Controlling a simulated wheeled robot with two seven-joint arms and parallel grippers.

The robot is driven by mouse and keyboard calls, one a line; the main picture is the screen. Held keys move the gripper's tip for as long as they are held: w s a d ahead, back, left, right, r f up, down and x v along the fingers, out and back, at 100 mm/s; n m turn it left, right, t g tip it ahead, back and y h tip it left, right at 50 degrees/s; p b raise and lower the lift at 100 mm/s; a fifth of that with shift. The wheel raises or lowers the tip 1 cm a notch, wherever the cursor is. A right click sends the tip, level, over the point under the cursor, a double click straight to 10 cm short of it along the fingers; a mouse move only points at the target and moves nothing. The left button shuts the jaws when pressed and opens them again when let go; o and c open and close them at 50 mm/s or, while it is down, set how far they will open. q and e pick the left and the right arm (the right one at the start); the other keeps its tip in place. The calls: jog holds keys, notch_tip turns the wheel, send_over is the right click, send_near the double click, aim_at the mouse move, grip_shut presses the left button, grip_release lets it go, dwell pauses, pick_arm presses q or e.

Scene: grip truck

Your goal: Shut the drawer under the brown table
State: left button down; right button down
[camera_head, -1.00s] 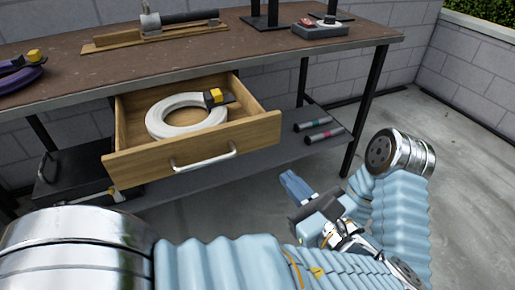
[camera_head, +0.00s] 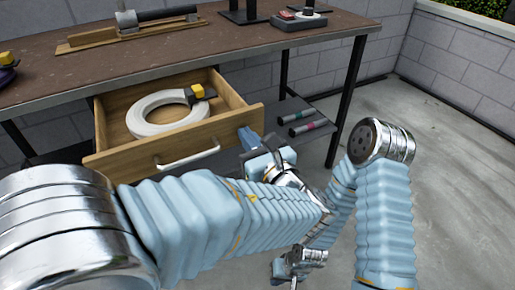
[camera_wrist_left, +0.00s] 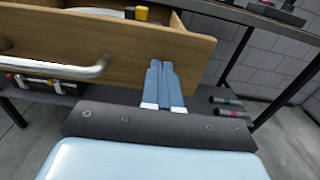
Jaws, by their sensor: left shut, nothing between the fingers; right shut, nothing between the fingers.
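The wooden drawer (camera_head: 220,140) is pulled out from under the brown table (camera_head: 110,62). Its front panel carries a silver bar handle (camera_head: 187,155). My left gripper (camera_head: 250,138) is shut and empty at the right end of the drawer front. In the left wrist view its fingers (camera_wrist_left: 160,66) lie over the right part of the front panel (camera_wrist_left: 125,45), right of the handle; I cannot tell if they touch it. My right gripper (camera_head: 279,268) is low, near the bottom edge, away from the drawer and partly hidden; it is shut.
A white coil (camera_head: 150,126) and a yellow-black tape measure (camera_head: 197,91) lie in the drawer. Two dark cylinders (camera_head: 306,127) rest on the lower shelf, right of the drawer. A table leg (camera_head: 346,100) stands further right. Concrete floor is free at the right.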

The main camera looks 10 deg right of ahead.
pick_arm(q)
jog(key=shift+w+a, duration=0.1)
jog(key=shift+w, duration=0.1)
dwell(0.3)
jog(key=p, duration=0.2)
send_near(207, 86)
jog(key=w+a+r, duration=0.2)
jog(key=w+r, duration=0.1)
jog(key=shift+w+a, duration=0.25)
jog(key=shift+a, duration=0.1)
jog(key=shift+w+a, duration=0.1)
jog(key=shift+w, duration=0.1)
jog(key=shift+a+r, duration=0.1)
jog(key=shift+r, duration=0.15)
jog(key=shift+w+a+r, duration=0.1)
